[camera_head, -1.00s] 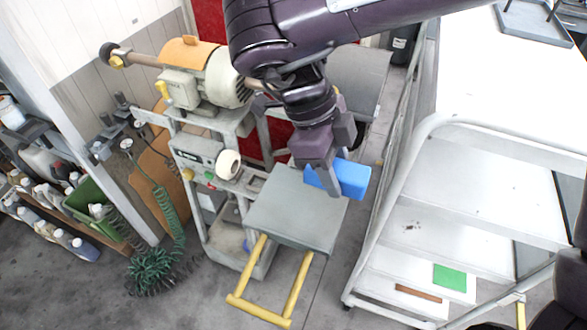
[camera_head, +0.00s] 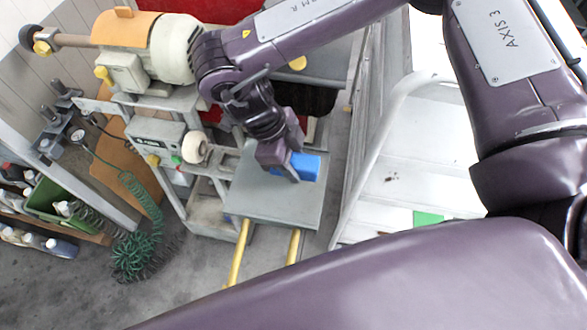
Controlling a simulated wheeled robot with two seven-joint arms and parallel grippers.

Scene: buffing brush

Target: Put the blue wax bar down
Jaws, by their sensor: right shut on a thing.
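The blue wax bar (camera_head: 306,167) is a small bright blue block in the camera_head view. My right gripper (camera_head: 287,172) is shut on its left end. The bar is over the right part of a grey flat tray-like top (camera_head: 258,203) with yellow handles. I cannot tell whether the bar touches that surface. Part of the bar is hidden behind the gripper finger. My left gripper is not in view.
A buffing machine (camera_head: 150,50) with an orange cover stands behind and left of the grey top. White steps (camera_head: 420,165) with a rail stand to the right, with a green block (camera_head: 428,217) on them. A coiled green hose (camera_head: 140,250) lies left.

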